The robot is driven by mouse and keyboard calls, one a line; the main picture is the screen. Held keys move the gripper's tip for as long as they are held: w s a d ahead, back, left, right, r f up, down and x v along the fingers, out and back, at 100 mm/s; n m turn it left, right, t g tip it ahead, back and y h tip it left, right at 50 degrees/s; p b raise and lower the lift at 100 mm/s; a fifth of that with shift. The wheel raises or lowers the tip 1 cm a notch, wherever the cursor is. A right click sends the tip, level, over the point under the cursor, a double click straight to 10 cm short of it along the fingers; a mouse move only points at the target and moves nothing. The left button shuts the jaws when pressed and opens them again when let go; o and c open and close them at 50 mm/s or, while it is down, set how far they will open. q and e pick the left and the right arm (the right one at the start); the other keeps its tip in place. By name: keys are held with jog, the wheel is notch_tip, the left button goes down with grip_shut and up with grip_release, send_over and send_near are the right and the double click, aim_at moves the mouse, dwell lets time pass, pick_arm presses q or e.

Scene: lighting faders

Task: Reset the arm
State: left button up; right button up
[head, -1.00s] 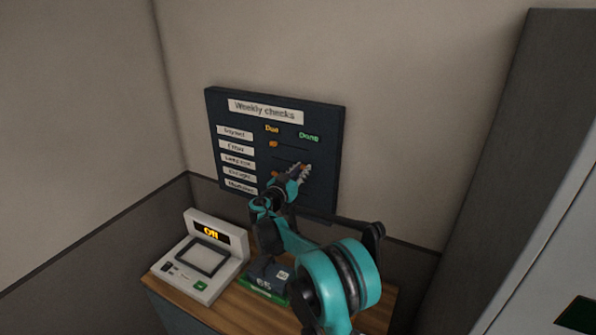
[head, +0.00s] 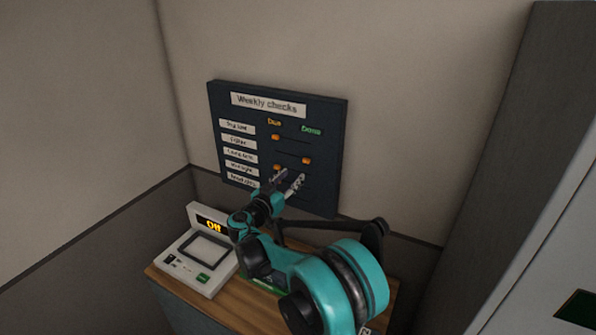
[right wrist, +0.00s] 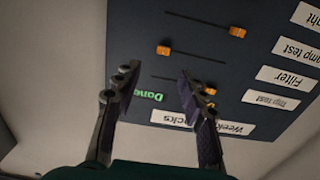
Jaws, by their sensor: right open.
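My right arm reaches up from the bottom right in the head view. Its gripper (head: 286,184) is open and empty, in front of the lower part of the dark "Weekly checks" board (head: 330,125). In the right wrist view the two fingers (right wrist: 156,84) stand apart with nothing between them, and the board (right wrist: 200,20) appears upside down behind. In the head view, one orange slider knob (head: 275,137) is under "Due", another (head: 306,160) is under "Done", and a third (head: 277,168) is back on the "Due" side. The lower slots are partly hidden by the gripper. My left gripper is not in view.
A green-edged item is mostly hidden by the arm. A grey cabinet (head: 490,130) rises at the right. Walls form a corner behind.

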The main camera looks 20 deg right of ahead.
jog(key=shift+v, duration=1.05)
jog(key=s+d+f+n+g+y+b, duration=0.25)
jog(key=s+f+b, duration=0.2)
jog(key=s, duration=0.45)
jog(key=s+d+f+n+g+y+b, duration=0.1)
jog(key=s+d+f+g+y+b, duration=0.2)
jog(key=s+f, duration=0.45)
jog(key=s+a+f+n+y+b, duration=0.2)
jog(key=s+f, duration=0.5)
jog(key=s, duration=0.4)
jog(key=s+a+f+n+y+b, duration=0.3)
jog(key=s+a+f+y+b, duration=0.2)
jog(key=s, duration=0.6)
notch_tip(320, 180, down, 2)
jog(key=shift+a+f+b, duration=0.1)
jog(key=shift+a+b, duration=0.4)
jog(key=shift+n, duration=0.25)
